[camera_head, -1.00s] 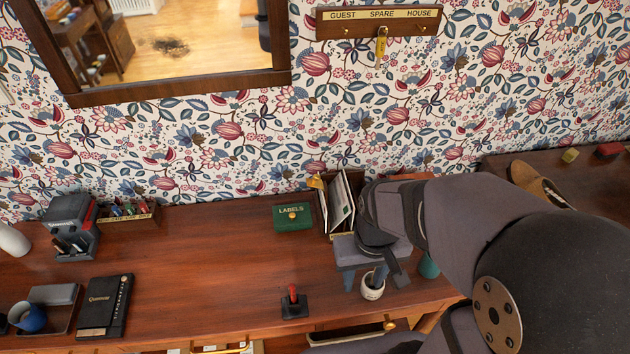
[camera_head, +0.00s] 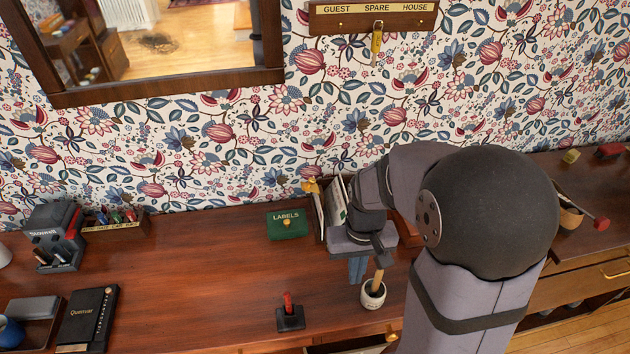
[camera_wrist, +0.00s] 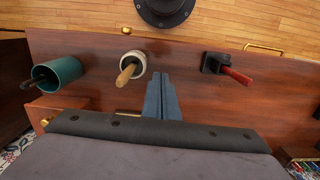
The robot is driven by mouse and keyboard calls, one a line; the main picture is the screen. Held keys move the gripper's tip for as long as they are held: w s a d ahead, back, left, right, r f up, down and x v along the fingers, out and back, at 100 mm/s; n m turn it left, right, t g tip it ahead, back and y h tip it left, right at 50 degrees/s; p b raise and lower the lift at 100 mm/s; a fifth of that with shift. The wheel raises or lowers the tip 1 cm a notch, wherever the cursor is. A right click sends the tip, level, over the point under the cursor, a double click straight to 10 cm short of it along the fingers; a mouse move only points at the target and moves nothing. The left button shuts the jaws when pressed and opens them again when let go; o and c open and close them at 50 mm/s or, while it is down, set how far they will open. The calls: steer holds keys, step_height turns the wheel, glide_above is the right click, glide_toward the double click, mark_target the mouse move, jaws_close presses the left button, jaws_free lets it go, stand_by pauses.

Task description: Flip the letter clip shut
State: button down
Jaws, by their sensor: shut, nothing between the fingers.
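A letter holder with upright papers (camera_head: 337,205) stands at the back of the desk against the wall. A small brass-yellow piece (camera_head: 311,186) sticks up at its top left and looks like the letter clip; its exact position is too small to tell. My gripper (camera_head: 357,270) points down in front of the holder, its blue-grey fingers together and empty. My arm and wrist hide the holder's right part. In the wrist view, the shut fingers (camera_wrist: 163,92) are above the bare desk; the letter holder is not visible there.
A white pot (camera_head: 373,295) with a wooden handle stands just right of my fingers. A red-handled lever (camera_head: 289,314) is front left. A green LABELS box (camera_head: 287,225) sits left of the holder. A green cup (camera_wrist: 58,76) shows in the wrist view. The desk's middle left is clear.

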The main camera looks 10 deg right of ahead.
steer(key=w+r+t+b, duration=0.1)
steer(key=w+r+t, duration=0.15)
steer(key=w, duration=0.75)
steer(key=w+r+t+b, duration=0.1)
steer(key=w+r, duration=0.2)
steer(key=w, duration=0.6)
steer(key=w+a+r+y, duration=0.1)
steer(key=w+r, duration=0.4)
steer(key=r, duration=0.7)
steer(key=shift+w+a, duration=0.2)
steer(key=shift+a, duration=0.15)
steer(key=shift+t, duration=0.35)
steer(key=shift+f, duration=0.2)
